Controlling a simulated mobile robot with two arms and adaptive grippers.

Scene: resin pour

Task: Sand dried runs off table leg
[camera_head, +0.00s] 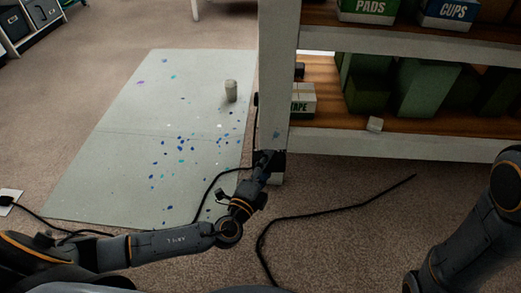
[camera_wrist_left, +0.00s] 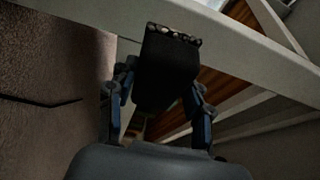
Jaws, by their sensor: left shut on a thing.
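The white table leg (camera_head: 276,75) stands at the front left corner of a wooden-shelved unit in the head view. My left gripper (camera_head: 265,163) is low beside the leg's lower part. In the left wrist view my left gripper (camera_wrist_left: 160,88) is shut on a dark block (camera_wrist_left: 168,62) with a speckled far edge, probably a sanding block. The block's far end overlaps a white beam (camera_wrist_left: 235,32); I cannot tell if they touch. My right arm shows at the right, its gripper out of frame.
A pale sheet (camera_head: 110,125) with blue spots covers the carpet left of the leg, with a whitish cylinder (camera_head: 231,91) on it. Black cables (camera_head: 300,217) lie on the floor. The shelves hold a TAPE box (camera_head: 303,104), a PADS box (camera_head: 369,8) and a CUPS box (camera_head: 447,12).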

